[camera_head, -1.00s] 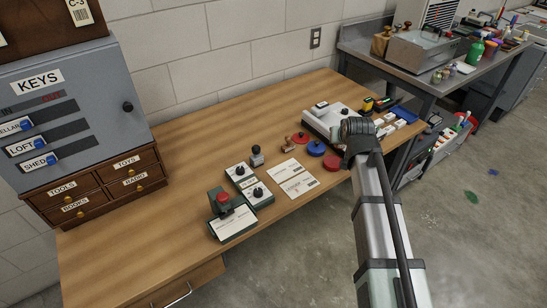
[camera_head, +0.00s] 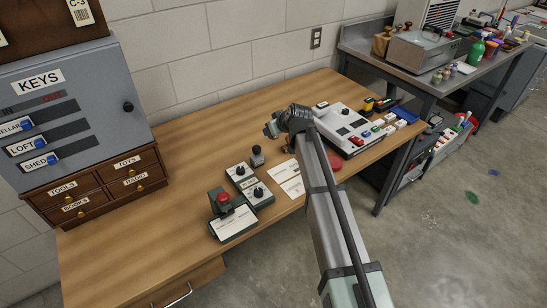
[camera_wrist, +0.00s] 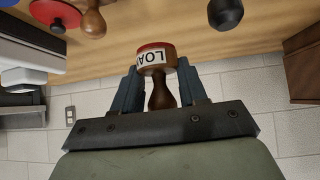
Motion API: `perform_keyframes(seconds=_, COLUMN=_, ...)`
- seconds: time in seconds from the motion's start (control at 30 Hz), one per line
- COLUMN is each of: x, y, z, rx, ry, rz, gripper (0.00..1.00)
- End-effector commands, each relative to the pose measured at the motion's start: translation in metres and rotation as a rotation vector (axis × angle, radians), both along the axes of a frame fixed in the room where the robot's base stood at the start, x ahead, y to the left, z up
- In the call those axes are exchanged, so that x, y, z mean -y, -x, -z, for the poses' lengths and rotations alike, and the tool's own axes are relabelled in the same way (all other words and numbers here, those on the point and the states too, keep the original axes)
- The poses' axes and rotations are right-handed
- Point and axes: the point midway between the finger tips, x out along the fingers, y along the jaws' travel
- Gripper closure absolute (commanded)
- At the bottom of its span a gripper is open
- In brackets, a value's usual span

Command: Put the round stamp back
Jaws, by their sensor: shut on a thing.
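My gripper (camera_wrist: 160,88) is shut on a round stamp (camera_wrist: 157,60) with a wooden handle, a red rim and a label of which "LOA" reads. The handle is between the fingers in the wrist view, and the head points away from the palm. In the head view my gripper (camera_head: 271,128) is over the back middle of the desk; I cannot make out the held stamp there. A second wooden-handled stamp (camera_wrist: 93,22) lies or stands near a red round pad (camera_wrist: 56,12) in the wrist view. A dark-knobbed stamp (camera_head: 257,155) stands left of the arm.
Two boxes with black knobs (camera_head: 259,193) and a card stand with a red knob (camera_head: 223,199) are at the front. Papers (camera_head: 288,178) lie beside them. A grey machine (camera_head: 350,130) is to the right. A key cabinet (camera_head: 80,110) stands left. The desk's left middle is clear.

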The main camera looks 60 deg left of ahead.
Motion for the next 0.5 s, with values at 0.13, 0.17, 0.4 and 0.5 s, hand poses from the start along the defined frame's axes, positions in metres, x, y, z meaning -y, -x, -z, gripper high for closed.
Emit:
perform_keyframes(seconds=0.13, x=0.000, y=0.000, z=0.005, rx=-0.001, ry=0.000, rz=-0.023, gripper=0.77)
perform_keyframes(seconds=0.17, x=0.000, y=0.000, z=0.008, rx=-0.001, ry=0.000, rz=-0.025, gripper=0.77)
perform_keyframes(seconds=0.4, x=0.001, y=0.000, z=0.043, rx=-0.001, ry=0.001, rz=-0.025, gripper=0.77)
perform_keyframes(seconds=0.5, x=0.001, y=0.000, z=0.057, rx=-0.002, ry=0.002, rz=-0.025, gripper=0.77)
